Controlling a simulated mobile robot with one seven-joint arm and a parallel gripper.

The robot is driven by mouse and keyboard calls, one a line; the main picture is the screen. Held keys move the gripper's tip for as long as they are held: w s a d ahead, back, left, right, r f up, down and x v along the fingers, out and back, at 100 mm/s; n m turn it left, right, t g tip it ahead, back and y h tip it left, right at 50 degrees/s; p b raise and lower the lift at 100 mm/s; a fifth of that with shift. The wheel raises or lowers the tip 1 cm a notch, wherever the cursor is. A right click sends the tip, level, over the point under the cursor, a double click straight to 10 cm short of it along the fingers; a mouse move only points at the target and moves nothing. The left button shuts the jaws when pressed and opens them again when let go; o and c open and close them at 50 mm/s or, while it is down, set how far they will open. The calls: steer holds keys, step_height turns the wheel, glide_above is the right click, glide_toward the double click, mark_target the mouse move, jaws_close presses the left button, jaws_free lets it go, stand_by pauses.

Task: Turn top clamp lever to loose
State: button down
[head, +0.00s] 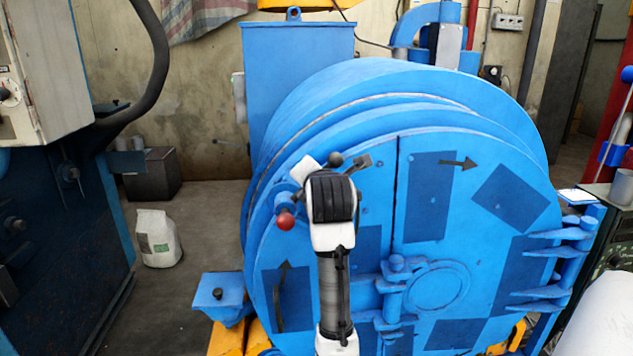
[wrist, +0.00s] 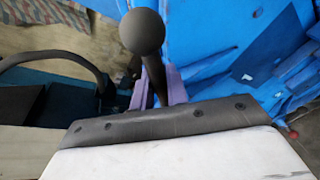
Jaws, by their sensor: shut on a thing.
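The top clamp lever ends in a black ball knob (head: 335,160) near the upper left rim of the blue drum door (head: 430,230). In the wrist view its knob (wrist: 142,32) stands large on a dark stem. My gripper (wrist: 159,88) is shut on the lever, with its purplish-grey fingers on either side of the stem below the knob. In the head view my white and black wrist covers much of the clamp, and the grip itself is mostly hidden.
A red ball knob (head: 285,220) sits just left of my wrist. Door hinges (head: 555,260) stick out at the right. A dark blue machine (head: 60,230) stands at the left, with a white bag (head: 157,239) on the floor beside it.

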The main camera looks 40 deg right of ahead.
stand_by(0.3)
steer(key=c, duration=1.4)
jaws_free()
steer(key=b+v, duration=0.4)
steer(key=v, duration=0.9)
steer(key=shift+s+a+r, duration=0.2)
steer(key=shift+s+a, duration=0.05)
